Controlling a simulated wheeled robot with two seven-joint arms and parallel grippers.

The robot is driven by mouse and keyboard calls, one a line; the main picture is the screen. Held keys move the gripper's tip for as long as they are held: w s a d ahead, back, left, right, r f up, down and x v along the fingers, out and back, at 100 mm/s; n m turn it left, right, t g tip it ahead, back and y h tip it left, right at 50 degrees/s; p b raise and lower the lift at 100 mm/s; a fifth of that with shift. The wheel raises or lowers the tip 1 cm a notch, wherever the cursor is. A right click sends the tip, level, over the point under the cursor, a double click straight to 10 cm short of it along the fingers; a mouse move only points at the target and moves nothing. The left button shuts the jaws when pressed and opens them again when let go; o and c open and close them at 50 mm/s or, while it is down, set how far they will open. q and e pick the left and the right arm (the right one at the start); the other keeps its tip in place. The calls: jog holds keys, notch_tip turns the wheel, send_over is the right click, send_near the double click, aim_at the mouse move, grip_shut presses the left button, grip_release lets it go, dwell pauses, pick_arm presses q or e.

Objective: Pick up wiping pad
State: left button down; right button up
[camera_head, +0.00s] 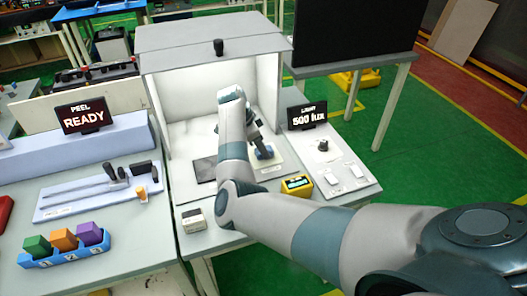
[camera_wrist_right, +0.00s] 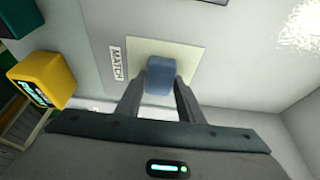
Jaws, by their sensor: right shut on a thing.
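The wiping pad is a small blue block (camera_wrist_right: 160,76) on a pale cream square (camera_wrist_right: 188,54) in the right wrist view. A "MATCH" label lies beside that square. My right gripper (camera_wrist_right: 160,90) has its two fingers on either side of the blue pad and is shut on it. In the head view, the right gripper (camera_head: 262,147) is inside the lit white booth, with the blue pad (camera_head: 264,153) at its fingertips, over the pale square. From these views I cannot tell whether the pad touches the square. My left gripper is not in view.
A yellow device (camera_head: 297,186) and a small white box (camera_head: 194,220) stand near the booth's front. A "500 lux" panel (camera_head: 307,116) is to the right. A blue rack (camera_head: 65,256) with coloured blocks is at left.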

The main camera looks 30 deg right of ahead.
jog(key=shift+r, duration=0.1)
jog(key=shift+r+b, duration=0.45)
jog(key=shift+r, duration=0.1)
notch_tip(320, 180, up, 2)
jog(key=shift+r+b, duration=0.15)
jog(key=shift+b, duration=0.55)
jog(key=s+d+r+b, duration=0.3)
jog(key=s+r, duration=0.4)
jog(key=s, duration=0.3)
jog(key=shift+s+d+r, duration=0.25)
jog(key=shift+s+d, duration=0.1)
jog(key=shift+d, duration=0.5)
jog(key=shift+o, duration=0.3)
jog(key=shift+f, duration=0.1)
